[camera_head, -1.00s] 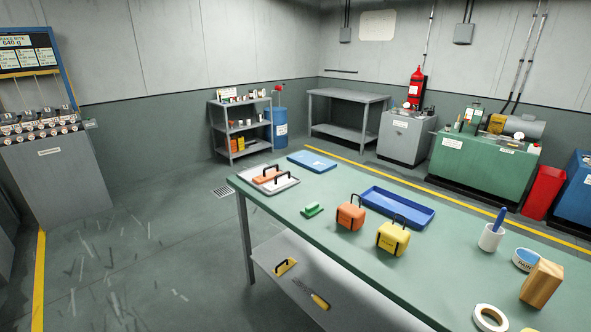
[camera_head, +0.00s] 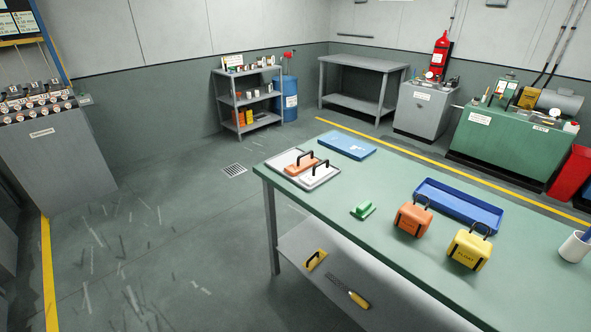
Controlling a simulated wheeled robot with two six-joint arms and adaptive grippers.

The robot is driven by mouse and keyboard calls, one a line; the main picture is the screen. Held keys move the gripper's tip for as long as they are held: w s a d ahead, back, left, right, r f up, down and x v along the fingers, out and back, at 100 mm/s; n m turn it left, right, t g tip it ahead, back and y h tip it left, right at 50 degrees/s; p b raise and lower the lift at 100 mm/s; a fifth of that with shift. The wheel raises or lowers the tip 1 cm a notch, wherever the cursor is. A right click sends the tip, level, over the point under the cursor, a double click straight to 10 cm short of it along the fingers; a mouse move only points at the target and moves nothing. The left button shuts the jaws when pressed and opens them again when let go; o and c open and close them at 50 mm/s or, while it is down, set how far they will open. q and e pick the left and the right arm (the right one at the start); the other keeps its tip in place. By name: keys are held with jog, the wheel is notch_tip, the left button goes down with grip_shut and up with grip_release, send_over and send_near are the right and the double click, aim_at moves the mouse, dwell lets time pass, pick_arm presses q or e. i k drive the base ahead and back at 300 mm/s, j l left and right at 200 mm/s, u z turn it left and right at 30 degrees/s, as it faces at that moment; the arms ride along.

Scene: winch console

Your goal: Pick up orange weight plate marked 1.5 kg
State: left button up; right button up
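An orange block (camera_head: 413,219) with a dark carrying handle stands on the green-topped table (camera_head: 385,181). A flatter orange piece (camera_head: 301,166) with a dark handle lies on a pale flat tray (camera_head: 283,160) at the table's left end. No 1.5 kg marking can be read on either orange thing, so I cannot tell which one is the plate. Neither of my grippers is in view.
A grey cabinet (camera_head: 55,165) stands left. Open floor lies between cabinet and table.

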aim_at(297, 167)
jog(key=i+j, duration=0.1)
jog(key=z, duration=0.35)
jog(key=i+j+z, duration=0.1)
jog(key=z, duration=0.25)
jog(key=j+z, duration=0.15)
jog(key=z, duration=0.15)
jog(key=i+j+z, duration=0.35)
jog(key=j, duration=0.45)
jog(key=j+z, duration=0.4)
jog(key=j, duration=0.4)
jog(key=i+j+z, duration=0.1)
jog(key=j+z, duration=0.25)
jog(key=j, duration=0.5)
